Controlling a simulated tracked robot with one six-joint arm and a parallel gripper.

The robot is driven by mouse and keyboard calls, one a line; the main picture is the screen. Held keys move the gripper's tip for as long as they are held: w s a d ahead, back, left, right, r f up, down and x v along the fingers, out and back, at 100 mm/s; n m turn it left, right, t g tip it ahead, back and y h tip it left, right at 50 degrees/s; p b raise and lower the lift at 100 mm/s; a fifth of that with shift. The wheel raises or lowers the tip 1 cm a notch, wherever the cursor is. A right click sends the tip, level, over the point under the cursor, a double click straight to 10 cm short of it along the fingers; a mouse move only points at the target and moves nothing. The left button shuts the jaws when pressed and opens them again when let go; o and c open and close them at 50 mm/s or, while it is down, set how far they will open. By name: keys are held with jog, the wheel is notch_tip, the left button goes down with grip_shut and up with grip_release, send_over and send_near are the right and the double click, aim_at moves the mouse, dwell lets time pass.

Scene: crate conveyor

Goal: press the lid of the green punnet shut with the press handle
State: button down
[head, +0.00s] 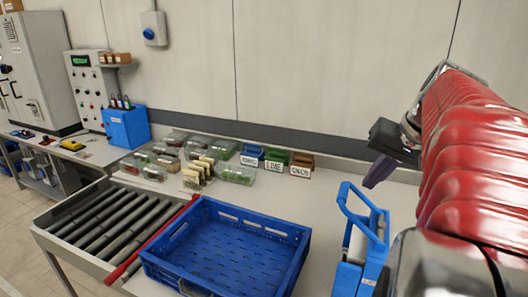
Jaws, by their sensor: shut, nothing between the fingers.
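Several clear punnets stand in a group at the back of the table. Two of them look green, one behind (223,149) and one in front (236,174); whether their lids are shut is too small to tell. A blue press frame (375,225) with a raised bar handle (350,203) stands on the table at the right. A pale thing shows inside the frame, partly hidden, and I cannot tell what it is. My gripper (372,182), dark with purple fingers, is shut and empty. It is in the air above and behind the press, apart from the handle.
An empty blue crate (222,207) stands in front, beside a roller conveyor (108,225) with a red rail. Small blue, green (277,158) and brown boxes with label cards stand at the back. Upright pale packs (198,174) stand by the punnets. Bare table lies between crate and press.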

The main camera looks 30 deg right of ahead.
jog(key=shift+w+a+f, duration=1)
jog(key=shift+w+a, duration=0.05)
jog(key=shift+w, duration=0.2)
